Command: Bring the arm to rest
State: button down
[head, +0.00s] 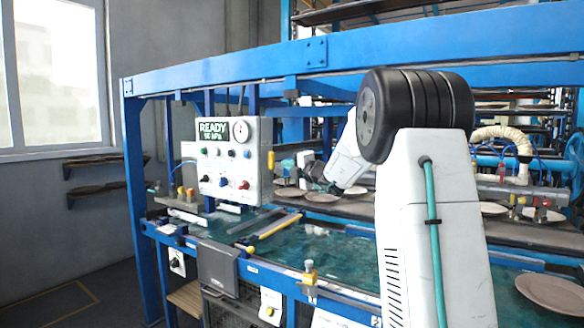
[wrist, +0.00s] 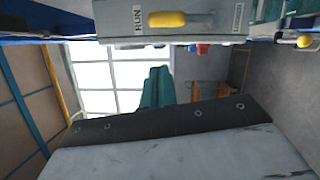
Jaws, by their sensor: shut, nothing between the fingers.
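My white arm stands in the right half of the head view, with a black ribbed joint at its top. Its far link reaches down and left behind that joint to my gripper (head: 318,180), which is small and partly hidden. It is shut and holds nothing. It hangs above the dryer bench, near several pale plates (head: 322,197), right of the control panel (head: 228,158). I cannot tell whether it touches anything.
A blue frame beam (head: 220,79) crosses above the bench. A teal wet surface (head: 340,245) lies in front, with a yellow-ended bar (head: 270,231) over it. A brown plate (head: 552,292) lies at right. The wrist view shows a yellow handle (wrist: 182,19) beside a RUN label.

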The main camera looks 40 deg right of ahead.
jog(key=shift+s, duration=0.8)
jog(key=shift+d, duration=0.1)
